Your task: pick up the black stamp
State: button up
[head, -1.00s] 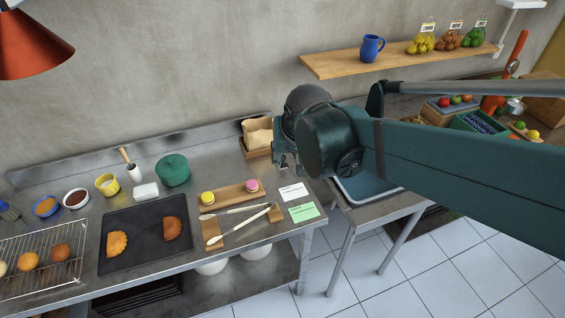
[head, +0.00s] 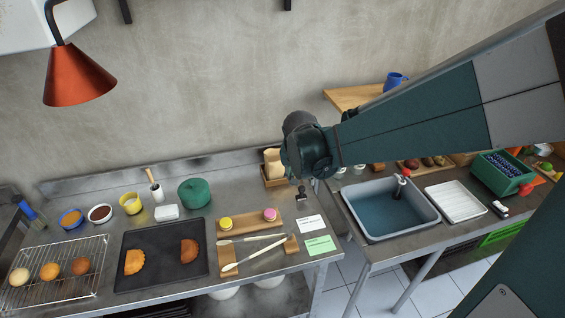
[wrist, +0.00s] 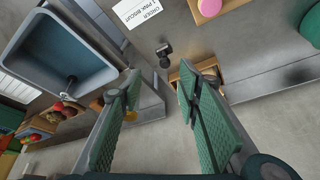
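The black stamp (wrist: 163,52) stands on the steel counter in the wrist view, between the white order card (wrist: 139,11) and the wooden box (wrist: 193,76). In the head view the small dark shape just under my gripper (head: 302,188) looks like the stamp (head: 302,198); part of it may be hidden by the gripper. In the wrist view my gripper (wrist: 157,82) is open, with its two green-padded fingers wide apart and nothing between them. The stamp lies beyond the fingertips, roughly in line with the gap, not touched.
The wooden box with a pale sack (head: 272,160) stands close behind the stamp. A board with a yellow and a pink biscuit (head: 250,222) and a green card (head: 320,245) lie in front. The sink (head: 385,208) is to the right, past a gap between tables.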

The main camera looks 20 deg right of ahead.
jog(key=m+h+p, duration=0.1)
jog(key=m+p, duration=0.1)
send_near(302, 187)
jog(key=shift+w+d+f+m+g, duration=0.15)
jog(key=shift+w+f+g, duration=0.15)
jog(key=shift+f, duration=0.2)
jog(key=shift+w+d+f+m+g, duration=0.15)
jog(key=shift+w+f+g, duration=0.1)
jog(key=shift+f, duration=0.3)
jog(key=shift+f, duration=0.15)
jog(key=shift+x, duration=1.15)
jog(key=shift+w, duration=0.15)
jog(key=shift+x, duration=2.55)
jog(key=shift+w, duration=0.15)
jog(key=c, duration=1)
